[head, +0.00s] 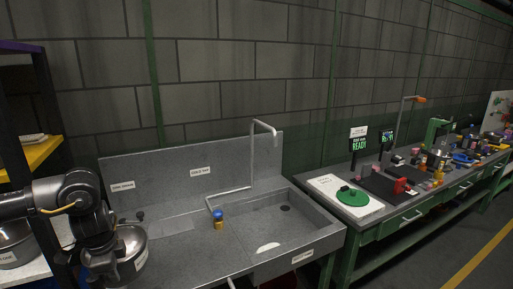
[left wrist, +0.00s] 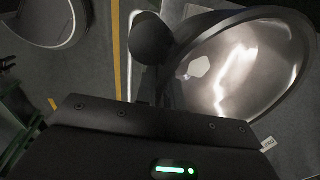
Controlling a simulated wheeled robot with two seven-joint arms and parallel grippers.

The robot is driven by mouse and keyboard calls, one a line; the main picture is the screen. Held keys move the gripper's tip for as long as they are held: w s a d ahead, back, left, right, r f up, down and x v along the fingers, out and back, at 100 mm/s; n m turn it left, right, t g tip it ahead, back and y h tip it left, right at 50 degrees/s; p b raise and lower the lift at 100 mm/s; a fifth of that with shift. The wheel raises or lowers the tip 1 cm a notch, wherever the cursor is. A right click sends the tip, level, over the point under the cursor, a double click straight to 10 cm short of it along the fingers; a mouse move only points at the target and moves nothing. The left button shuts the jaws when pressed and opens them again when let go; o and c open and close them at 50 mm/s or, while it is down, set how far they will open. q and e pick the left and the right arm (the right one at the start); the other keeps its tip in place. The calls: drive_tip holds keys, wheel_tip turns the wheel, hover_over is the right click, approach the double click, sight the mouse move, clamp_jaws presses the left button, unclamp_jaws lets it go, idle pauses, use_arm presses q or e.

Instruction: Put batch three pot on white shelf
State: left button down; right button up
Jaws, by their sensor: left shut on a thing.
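A shiny metal pot (head: 132,246) with a white label is at my left gripper (head: 103,262), in front of the sink unit's left end. The label is too small to read fully. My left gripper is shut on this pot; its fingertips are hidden. In the left wrist view the pot's bright open inside (left wrist: 240,70) faces the camera, beside a dark round knob (left wrist: 152,40). A second labelled pot (head: 14,252) stands at the far left on a white shelf (head: 38,271), partly behind my arm. My right gripper is not in view.
A dark-framed rack with a yellow shelf (head: 42,152) stands at the left. The grey sink unit (head: 180,240) has a tall tap and a small blue-topped bottle (head: 218,219). A green workbench (head: 400,222) with many small items runs right.

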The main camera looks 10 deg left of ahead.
use_arm(q)
drive_tip(key=s+d+b, duration=0.2)
drive_tip(key=d, duration=2.2)
drive_tip(key=shift+d+f+b, duration=0.3)
drive_tip(key=shift+d+f, duration=0.1)
